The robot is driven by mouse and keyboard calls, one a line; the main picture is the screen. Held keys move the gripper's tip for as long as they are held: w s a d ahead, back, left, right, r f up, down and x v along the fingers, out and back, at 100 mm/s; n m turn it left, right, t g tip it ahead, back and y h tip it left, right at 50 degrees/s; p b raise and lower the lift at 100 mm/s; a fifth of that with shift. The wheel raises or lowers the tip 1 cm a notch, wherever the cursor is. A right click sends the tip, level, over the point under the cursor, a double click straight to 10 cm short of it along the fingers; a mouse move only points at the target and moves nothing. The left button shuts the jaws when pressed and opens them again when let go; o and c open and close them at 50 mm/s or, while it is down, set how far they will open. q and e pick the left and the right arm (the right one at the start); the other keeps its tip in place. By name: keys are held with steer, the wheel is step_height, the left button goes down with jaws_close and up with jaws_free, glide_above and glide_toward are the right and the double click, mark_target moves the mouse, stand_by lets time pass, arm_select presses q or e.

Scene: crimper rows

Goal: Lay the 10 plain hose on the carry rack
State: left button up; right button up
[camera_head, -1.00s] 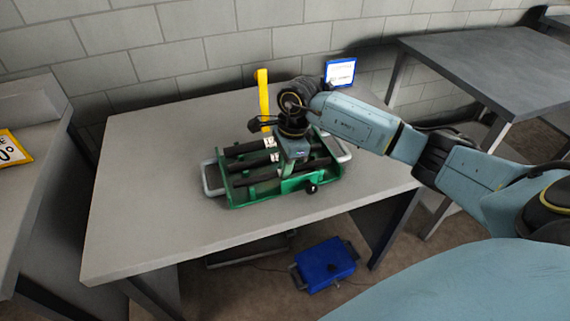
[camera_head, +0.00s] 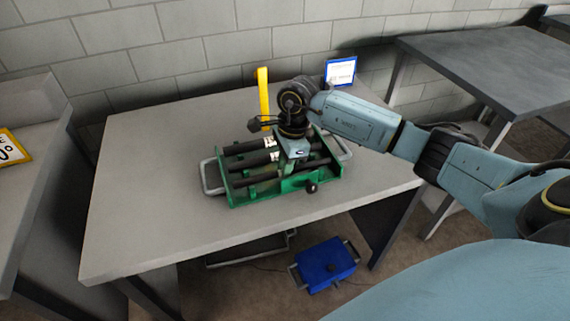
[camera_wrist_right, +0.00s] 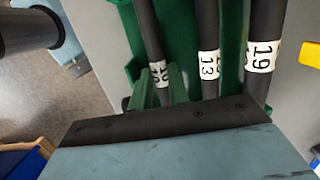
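The green carry rack (camera_head: 240,200) with grey end handles stands on the grey table, and black hoses lie lengthwise in it. In the right wrist view three hoses show white tags: one reads 19 (camera_wrist_right: 263,30), one reads 13 (camera_wrist_right: 208,35), and the left hose (camera_wrist_right: 147,30) has a tag that looks like 10 but is partly hidden. My right gripper (camera_head: 288,170) points down over the near side of the rack, at the nearest hose. Green prongs flank the left tag in the wrist view; whether they grip the hose is unclear. My left gripper is out of view.
A yellow post (camera_head: 263,95) stands behind the rack, and a blue-framed sign (camera_head: 341,71) is at the table's back edge. The table's left part (camera_head: 145,180) is clear. Another table (camera_head: 480,65) stands at right.

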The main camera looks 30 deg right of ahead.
steer(key=o, duration=0.5)
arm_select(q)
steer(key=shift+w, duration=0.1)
arm_select(e)
steer(key=r, duration=0.3)
steer(key=d+r+p, duration=0.1)
steer(key=r, duration=0.1)
steer(key=shift+r, duration=0.2)
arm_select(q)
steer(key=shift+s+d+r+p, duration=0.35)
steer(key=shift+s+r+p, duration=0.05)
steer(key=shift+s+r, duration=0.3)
arm_select(e)
steer(key=r, duration=0.5)
steer(key=d+r, duration=0.1)
steer(key=r, duration=0.2)
steer(key=shift+s, duration=0.2)
steer(key=shift+f, duration=0.1)
